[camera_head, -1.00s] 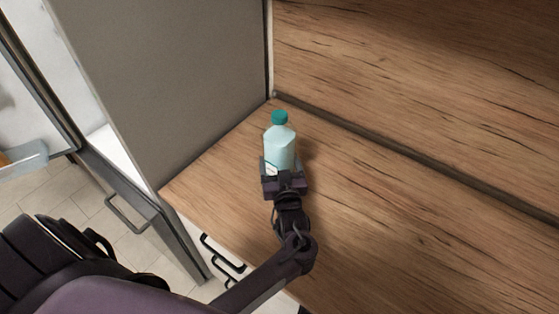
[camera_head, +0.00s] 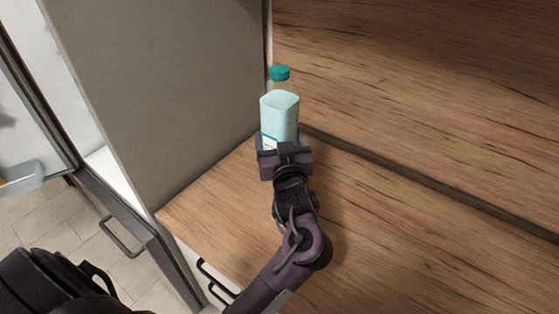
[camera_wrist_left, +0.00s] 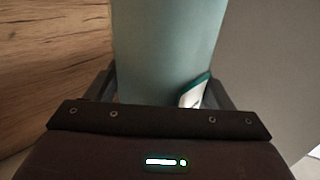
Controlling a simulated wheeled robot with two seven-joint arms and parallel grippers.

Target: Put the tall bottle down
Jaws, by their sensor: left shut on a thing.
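The tall bottle (camera_head: 280,116) is pale blue with a teal cap (camera_head: 280,72) and stands roughly upright in the head view, near the corner of the grey panel and the wooden wall. Below the cap is a dull, narrower section. My left gripper (camera_head: 283,150) is shut on the bottle's lower part from the front. In the left wrist view the bottle (camera_wrist_left: 165,45) fills the space between the fingers, with a white and teal label patch low on its right. The gripper hides the bottle's base, so contact with the counter cannot be seen. My right gripper is not in view.
The oak counter (camera_head: 215,200) is bare around and in front of my left arm. A tall grey panel (camera_head: 165,80) bounds it on the left, and the oak splashback (camera_head: 430,100) rises behind. Drawer handles (camera_head: 215,278) show below the counter's front edge.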

